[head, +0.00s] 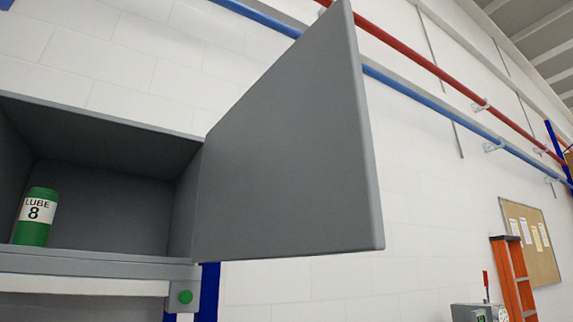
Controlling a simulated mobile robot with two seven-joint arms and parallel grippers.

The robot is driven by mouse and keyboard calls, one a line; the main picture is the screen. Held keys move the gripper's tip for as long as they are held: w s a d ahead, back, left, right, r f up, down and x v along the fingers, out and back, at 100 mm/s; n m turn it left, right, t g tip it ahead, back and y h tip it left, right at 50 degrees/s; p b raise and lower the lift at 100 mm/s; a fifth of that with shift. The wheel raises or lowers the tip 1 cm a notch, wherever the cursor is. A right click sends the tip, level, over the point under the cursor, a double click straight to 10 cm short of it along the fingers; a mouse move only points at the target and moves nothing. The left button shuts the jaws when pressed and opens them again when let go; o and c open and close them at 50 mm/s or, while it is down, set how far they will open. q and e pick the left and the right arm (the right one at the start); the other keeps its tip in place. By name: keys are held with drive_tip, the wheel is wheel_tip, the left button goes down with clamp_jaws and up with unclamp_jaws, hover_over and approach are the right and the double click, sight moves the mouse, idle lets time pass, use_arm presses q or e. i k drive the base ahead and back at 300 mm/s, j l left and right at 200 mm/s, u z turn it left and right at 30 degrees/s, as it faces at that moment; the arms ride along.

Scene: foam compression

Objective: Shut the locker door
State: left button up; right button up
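The grey locker (100,257) is at the left of the head view, with its inside in plain sight. Its grey door (285,150) stands wide open, joined at the locker's right side and reaching out toward the upper right. A green can (33,228) with a white label reading "LUBE 8" stands upright inside, at the left. The locker's left part is cut off by the picture edge. Neither of my grippers shows in this view.
Below the locker's right corner are a green round button (185,297) and a blue post (209,290). An orange ladder (514,275), a cork board (530,240) and a grey box with a red lever (480,312) are at the lower right. Pipes run along the white wall.

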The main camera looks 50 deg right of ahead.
sight(289, 171)
drive_tip(key=k+l, duration=0.1)
drive_tip(key=l, duration=0.4)
drive_tip(key=k+l, duration=0.1)
drive_tip(key=l, duration=0.4)
drive_tip(key=k+l, duration=0.1)
drive_tip(key=l, duration=0.4)
